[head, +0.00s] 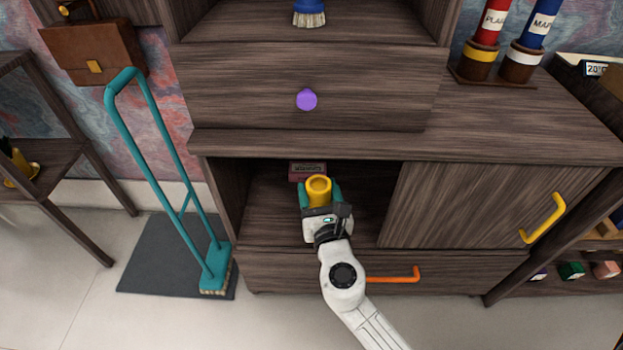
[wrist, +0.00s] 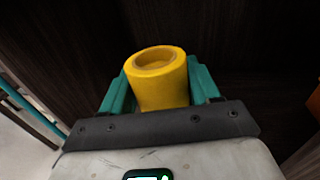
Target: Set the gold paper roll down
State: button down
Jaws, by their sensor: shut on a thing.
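The gold paper roll (head: 318,187) is a short yellow-gold tube with a hollow top. It stands upright between the teal fingers of my gripper (head: 319,196), inside the open left part of the cabinet. In the wrist view the gold roll (wrist: 159,80) sits between both fingers of my gripper (wrist: 160,88), which is shut on it. The roll's lower end is hidden behind the gripper body, so I cannot tell whether it touches the shelf (head: 270,216).
A small dark red labelled box (head: 307,171) lies just behind the roll. A sliding door (head: 470,205) with a yellow handle (head: 542,219) covers the cabinet's right part. An orange-handled drawer (head: 450,272) is below. Bare shelf shows left of my gripper.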

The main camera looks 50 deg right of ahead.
jog(key=w+d+f+b, duration=0.3)
jog(key=w+d, duration=0.2)
jog(key=w, duration=0.1)
jog(key=shift+f, duration=0.25)
jog(key=shift+w, duration=0.1)
jog(key=shift+f+b, duration=0.2)
jog(key=shift+b, duration=0.2)
jog(key=shift+c, duration=1.2)
grip_release()
jog(key=shift+r, duration=0.1)
jog(key=p+v, duration=0.1)
jog(key=v, duration=1.1)
